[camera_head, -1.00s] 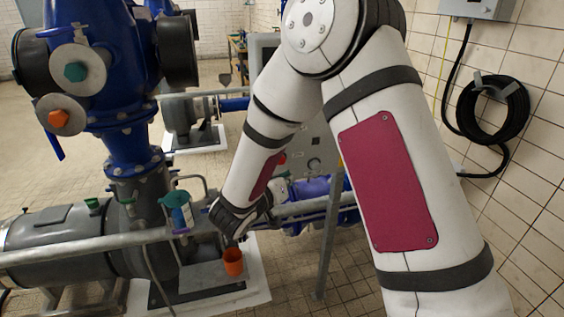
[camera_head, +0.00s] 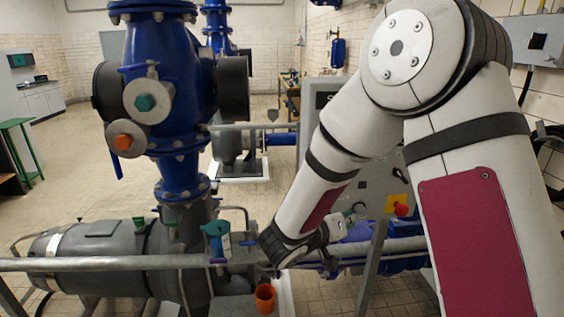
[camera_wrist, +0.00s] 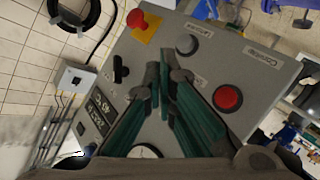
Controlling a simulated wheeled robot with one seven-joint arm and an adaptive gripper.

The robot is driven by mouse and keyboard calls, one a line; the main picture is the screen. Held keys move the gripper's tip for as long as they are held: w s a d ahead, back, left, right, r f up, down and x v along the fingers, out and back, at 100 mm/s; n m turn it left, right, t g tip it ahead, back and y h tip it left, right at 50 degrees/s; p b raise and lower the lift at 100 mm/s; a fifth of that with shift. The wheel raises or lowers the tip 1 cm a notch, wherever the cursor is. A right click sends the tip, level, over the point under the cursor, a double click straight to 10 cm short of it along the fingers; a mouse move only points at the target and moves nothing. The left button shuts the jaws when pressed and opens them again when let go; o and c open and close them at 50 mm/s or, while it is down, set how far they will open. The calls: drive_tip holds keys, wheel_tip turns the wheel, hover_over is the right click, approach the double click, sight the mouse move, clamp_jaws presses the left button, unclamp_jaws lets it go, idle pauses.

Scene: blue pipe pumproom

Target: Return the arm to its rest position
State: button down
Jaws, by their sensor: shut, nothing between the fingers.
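My white arm with a dark red panel fills the right of the head view and bends down at the elbow. My gripper (camera_wrist: 168,76) shows in the wrist view with its teal-padded fingers shut and empty. Its fingers lie in front of a grey control panel (camera_wrist: 222,62), whose distance from them I cannot tell. In the head view the gripper (camera_head: 354,212) is small, beyond the wrist and beside the panel (camera_head: 372,185).
A grey rail (camera_head: 130,263) crosses low in front of a blue-and-grey pump (camera_head: 180,100). The panel has a red mushroom button (camera_wrist: 137,19). Open floor (camera_head: 75,170) lies left.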

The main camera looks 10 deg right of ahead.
drive_tip(key=s+d+r+g+y, duration=0.1)
drive_tip(key=s+d+r+g, duration=0.35)
drive_tip(key=s, duration=0.45)
drive_tip(key=s+d+r+g+y, duration=0.1)
drive_tip(key=s+d+r+g, duration=0.3)
drive_tip(key=s, duration=0.5)
drive_tip(key=s+a+r+n+t+y+b, duration=0.1)
drive_tip(key=s+a+r+n+t+y, duration=0.2)
drive_tip(key=s+a+y, duration=0.5)
drive_tip(key=a+r+t+y, duration=0.1)
drive_tip(key=a+t, duration=0.1)
drive_tip(key=a, duration=0.1)
drive_tip(key=shift+s+a+r, duration=0.15)
drive_tip(key=shift+s+r, duration=0.1)
drive_tip(key=shift+r, duration=0.05)
